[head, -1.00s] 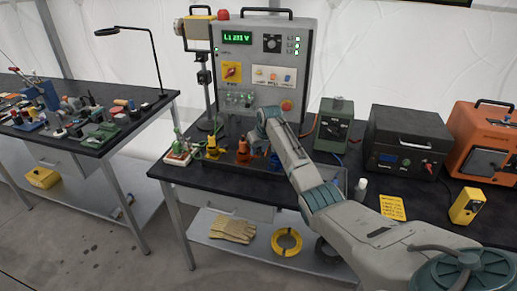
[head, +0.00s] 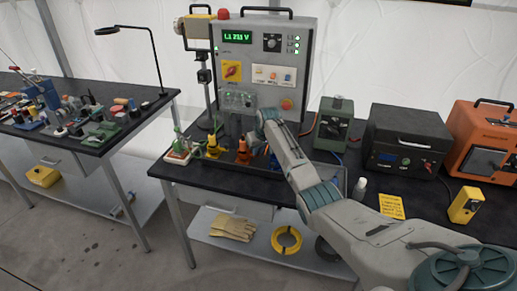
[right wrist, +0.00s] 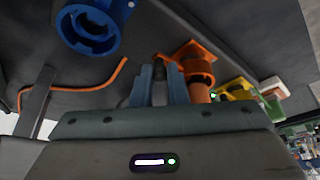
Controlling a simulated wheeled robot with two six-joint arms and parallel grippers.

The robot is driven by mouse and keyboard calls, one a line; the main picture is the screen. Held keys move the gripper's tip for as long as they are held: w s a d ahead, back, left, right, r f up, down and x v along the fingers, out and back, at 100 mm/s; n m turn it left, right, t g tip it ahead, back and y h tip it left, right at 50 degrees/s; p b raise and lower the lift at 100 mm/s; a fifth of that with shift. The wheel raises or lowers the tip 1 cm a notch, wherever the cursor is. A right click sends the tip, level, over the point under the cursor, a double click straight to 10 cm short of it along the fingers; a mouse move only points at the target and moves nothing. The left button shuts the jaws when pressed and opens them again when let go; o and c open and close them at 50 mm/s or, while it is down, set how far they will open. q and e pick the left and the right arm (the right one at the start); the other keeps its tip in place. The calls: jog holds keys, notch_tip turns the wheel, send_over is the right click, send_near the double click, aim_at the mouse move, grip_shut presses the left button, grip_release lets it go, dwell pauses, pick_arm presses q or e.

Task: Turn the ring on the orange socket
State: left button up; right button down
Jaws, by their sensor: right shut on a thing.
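The orange socket (head: 243,152) stands in the row on the middle bench, between the yellow socket (head: 212,148) and the blue socket (head: 274,162). In the right wrist view the orange socket (right wrist: 199,72) is just beyond my right gripper (right wrist: 162,80). Its two fingers are closed on a part at the side of the orange socket, seemingly its ring; the contact is mostly hidden. The blue socket (right wrist: 92,26) is at the upper left there and the yellow socket (right wrist: 234,88) at the right. In the head view my wrist hides the fingertips. My left gripper is not in view.
A grey panel (head: 302,60) with a green display stands behind the sockets. A green box (head: 334,125), a black unit (head: 408,138) and an orange case (head: 485,150) stand to the right. A cable (right wrist: 85,88) curves behind the fingers. A cluttered bench is at the left.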

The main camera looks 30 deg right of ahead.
jog(key=m+p, duration=0.1)
jog(key=a+p, duration=0.1)
jog(key=m+h+p, duration=0.1)
jog(key=shift+s+a+r+m, duration=0.25)
jog(key=shift+s+m, duration=0.05)
jog(key=shift+s, duration=0.05)
jog(key=shift+s+a+m+g+h+p, duration=0.15)
jog(key=shift+a+m+g+h+p, duration=0.25)
jog(key=shift+m+p, duration=0.5)
jog(key=w+a+m+g+h+b, duration=0.2)
jog(key=a+m+g+b, duration=0.2)
jog(key=m+b, duration=0.7)
jog(key=a+m, duration=0.2)
jog(key=shift+w+a+f, duration=0.2)
jog(key=shift+a+f, duration=0.05)
jog(key=shift+a, duration=0.05)
jog(key=c, duration=1.5)
grip_release()
